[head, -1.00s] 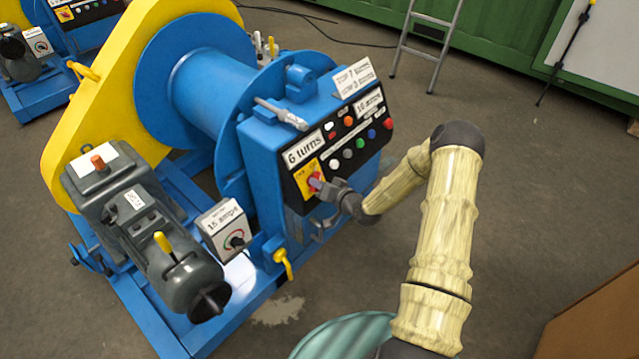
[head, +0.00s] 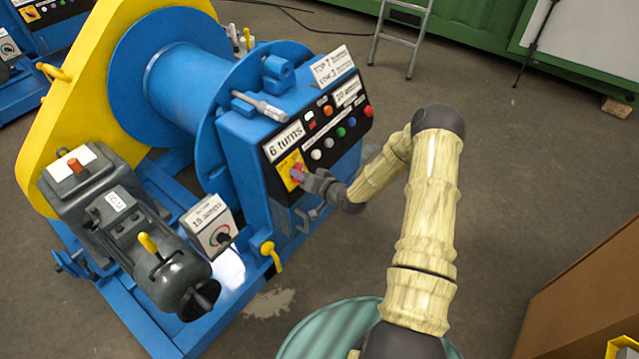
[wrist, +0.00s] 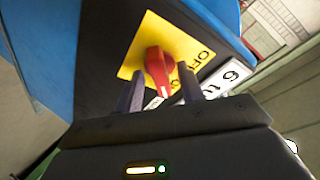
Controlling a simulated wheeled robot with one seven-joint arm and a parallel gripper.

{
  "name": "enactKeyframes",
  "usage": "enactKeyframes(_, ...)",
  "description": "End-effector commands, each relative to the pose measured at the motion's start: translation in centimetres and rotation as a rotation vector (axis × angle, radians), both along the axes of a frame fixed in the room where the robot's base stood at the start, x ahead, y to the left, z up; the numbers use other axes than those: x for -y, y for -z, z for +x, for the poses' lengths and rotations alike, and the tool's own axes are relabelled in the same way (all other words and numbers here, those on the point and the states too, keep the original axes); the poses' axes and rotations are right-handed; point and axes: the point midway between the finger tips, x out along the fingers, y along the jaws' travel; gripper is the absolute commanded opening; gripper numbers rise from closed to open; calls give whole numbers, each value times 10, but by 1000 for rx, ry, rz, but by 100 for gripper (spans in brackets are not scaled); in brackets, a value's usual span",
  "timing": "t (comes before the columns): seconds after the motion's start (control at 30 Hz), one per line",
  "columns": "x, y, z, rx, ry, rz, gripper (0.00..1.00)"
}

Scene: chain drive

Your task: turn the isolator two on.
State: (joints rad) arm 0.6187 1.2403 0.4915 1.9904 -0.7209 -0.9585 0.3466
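The isolator is a red rotary knob (wrist: 158,68) on a yellow plate (wrist: 183,42) in the wrist view. "OFF" is legible on the plate; the knob stands near upright in that picture. In the head view the yellow plate (head: 287,163) is at the lower left of the black panel on the blue winch cabinet, under the "6 turns" label. No number two is readable on it. My gripper (wrist: 162,90) is open, one finger on each side of the knob's near end, with small gaps showing. It also shows at the plate in the head view (head: 304,179).
The panel's coloured buttons (head: 328,142) lie just right of the knob. A grey motor (head: 150,255), a "15 amps" box (head: 209,225) and a yellow handle (head: 270,254) are left and below. A second blue machine (head: 45,40) stands at upper left.

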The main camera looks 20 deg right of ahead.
Motion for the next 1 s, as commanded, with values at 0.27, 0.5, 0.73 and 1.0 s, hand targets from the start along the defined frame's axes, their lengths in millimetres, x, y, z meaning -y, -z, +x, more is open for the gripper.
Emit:
enactKeyframes(0.27,20,-13,-37,-2,3,0,38)
enactKeyframes(0.5,40,-27,-79,-2,3,-1,38)
enactKeyframes(0.73,60,-41,-118,-4,4,0,38)
enactKeyframes(1.0,71,-50,-144,-3,2,1,38)
